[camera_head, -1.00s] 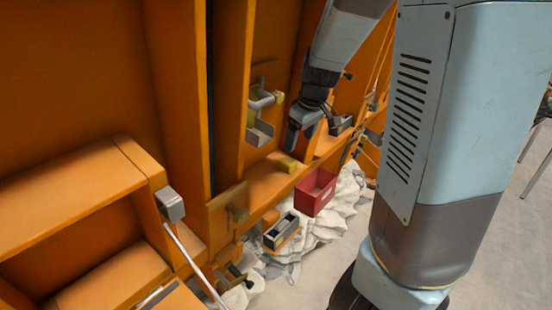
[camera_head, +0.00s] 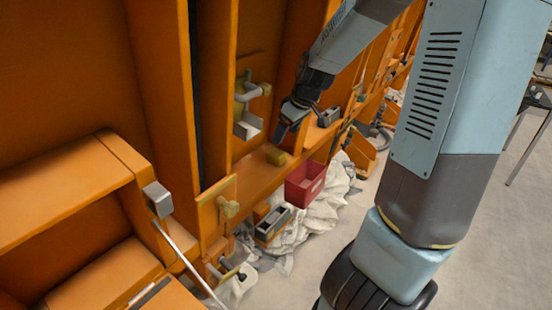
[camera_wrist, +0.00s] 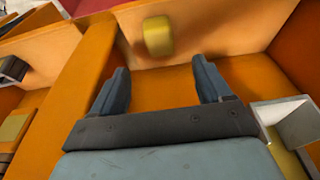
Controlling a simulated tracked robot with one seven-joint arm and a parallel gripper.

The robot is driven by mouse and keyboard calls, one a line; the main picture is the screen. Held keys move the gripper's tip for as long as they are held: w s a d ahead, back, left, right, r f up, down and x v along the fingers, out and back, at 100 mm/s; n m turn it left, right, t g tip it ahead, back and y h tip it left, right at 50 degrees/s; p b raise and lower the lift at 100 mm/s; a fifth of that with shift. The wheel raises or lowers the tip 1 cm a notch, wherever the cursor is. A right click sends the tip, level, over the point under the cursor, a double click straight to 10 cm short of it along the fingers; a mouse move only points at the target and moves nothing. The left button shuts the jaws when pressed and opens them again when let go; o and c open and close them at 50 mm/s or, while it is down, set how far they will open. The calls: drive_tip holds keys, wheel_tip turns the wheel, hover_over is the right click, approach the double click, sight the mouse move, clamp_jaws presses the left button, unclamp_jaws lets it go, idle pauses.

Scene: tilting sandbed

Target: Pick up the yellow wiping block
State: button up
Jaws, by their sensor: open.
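The yellow wiping block (camera_head: 277,156) lies on the orange ledge (camera_head: 250,178) in the head view. In the wrist view the yellow block (camera_wrist: 158,36) sits beyond the fingertips, near the top middle, a little left of the gap's centre line. My gripper (camera_head: 281,134) is just above the block in the head view. Its two dark blue fingers show spread apart in the wrist view (camera_wrist: 161,75), with nothing between them. The block and fingers look apart.
A red bin (camera_head: 306,184) hangs at the ledge's front. A grey metal bracket (camera_head: 248,125) is on the panel left of my gripper, and a grey box (camera_head: 328,117) stands to its right. White crumpled cloth (camera_head: 325,212) lies below on the floor.

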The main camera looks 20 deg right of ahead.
sight(276, 152)
drive_tip(key=shift+x, duration=5.3)
drive_tip(key=shift+d, duration=0.1)
drive_tip(key=c, duration=1.1)
drive_tip(key=shift+r, duration=0.4)
wheel_tip(276, 152, up, 3)
drive_tip(key=shift+f, duration=0.25)
drive_tip(key=shift+s+r, duration=1.6)
drive_tip(key=shift+s, duration=0.75)
drive_tip(key=shift+s+r, duration=1.65)
drive_tip(key=shift+s, duration=0.65)
drive_tip(key=shift+s+r, duration=1.6)
drive_tip(key=shift+s, duration=0.75)
